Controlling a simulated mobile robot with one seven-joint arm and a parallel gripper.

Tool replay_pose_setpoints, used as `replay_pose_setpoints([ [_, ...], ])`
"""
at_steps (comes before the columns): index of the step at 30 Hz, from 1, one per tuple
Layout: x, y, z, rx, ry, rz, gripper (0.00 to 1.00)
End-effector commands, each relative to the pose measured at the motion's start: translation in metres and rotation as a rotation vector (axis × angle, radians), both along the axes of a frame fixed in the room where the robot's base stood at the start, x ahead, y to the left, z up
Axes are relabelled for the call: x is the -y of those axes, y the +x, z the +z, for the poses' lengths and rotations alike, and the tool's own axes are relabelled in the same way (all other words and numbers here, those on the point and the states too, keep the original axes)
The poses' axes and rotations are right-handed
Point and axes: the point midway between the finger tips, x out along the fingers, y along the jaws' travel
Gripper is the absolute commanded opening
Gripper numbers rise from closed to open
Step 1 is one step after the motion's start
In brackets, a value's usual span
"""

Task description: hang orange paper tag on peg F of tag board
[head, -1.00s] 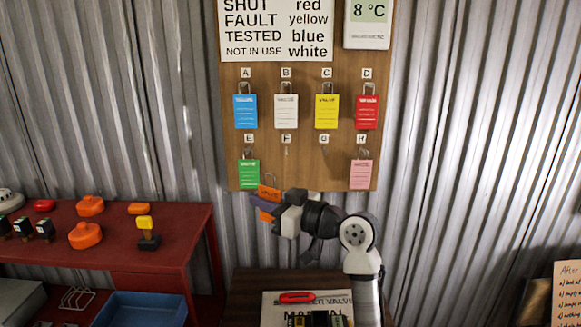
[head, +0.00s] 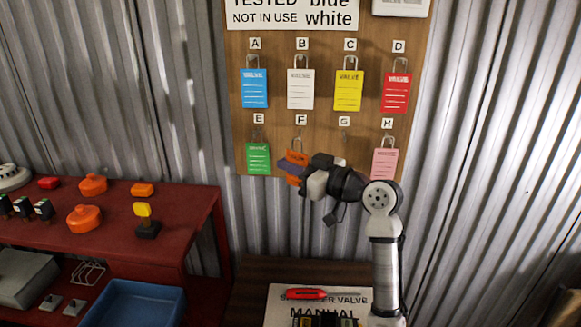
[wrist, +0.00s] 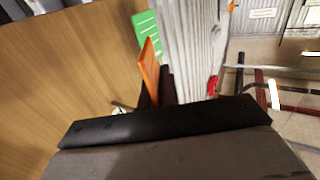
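The orange paper tag (head: 297,157) is held in my gripper (head: 290,168), in front of the lower edge of the tag board (head: 325,160). Orange shows above and below the fingers. The tag's wire loop (head: 299,144) rises toward the peg under label F (head: 300,120); I cannot tell whether it touches that peg. In the wrist view the orange tag (wrist: 150,70) is seen nearly edge-on, beside the green tag (wrist: 147,36); the fingertips are mostly hidden there.
The green tag (head: 258,158) hangs at E, left of my gripper, and the pink tag (head: 384,163) at H, right of it. Blue, white, yellow and red tags hang above. No tag hangs at G (head: 344,122). A red bench (head: 180,206) stands at left.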

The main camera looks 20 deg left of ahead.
Motion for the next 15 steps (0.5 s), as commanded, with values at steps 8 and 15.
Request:
replay_pose_setpoints([
  [8, -0.005, 0.016, -0.001, 0.000, 0.000, 0.000, 0.00],
  [15, -0.009, 0.030, -0.002, 0.000, 0.000, 0.000, 0.00],
])
